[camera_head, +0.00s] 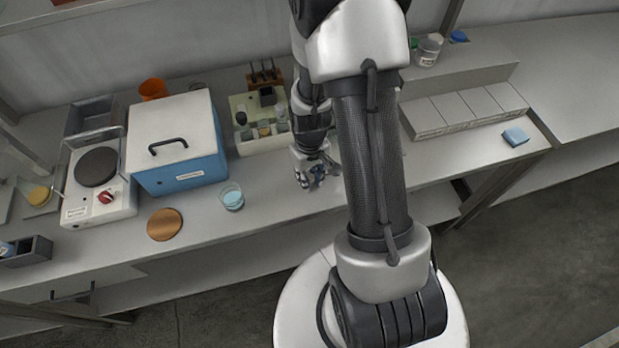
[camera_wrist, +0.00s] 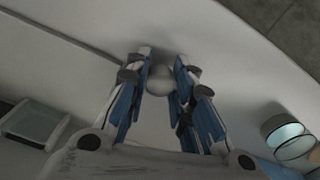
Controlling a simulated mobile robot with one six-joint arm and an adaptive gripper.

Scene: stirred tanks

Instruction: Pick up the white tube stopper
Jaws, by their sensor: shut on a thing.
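The white tube stopper (camera_wrist: 160,82) shows in the wrist view as a small pale rounded thing between my fingertips, close to the bench surface. My gripper (camera_wrist: 161,70) is shut on it, with a blue-padded finger on each side. I cannot tell whether the stopper still touches the bench. In the head view my gripper (camera_head: 316,184) points down over the bench, and the stopper cannot be made out there.
A glass beaker with light blue liquid (camera_head: 232,198) stands left of my gripper. A white stepped block (camera_head: 465,112) is at right.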

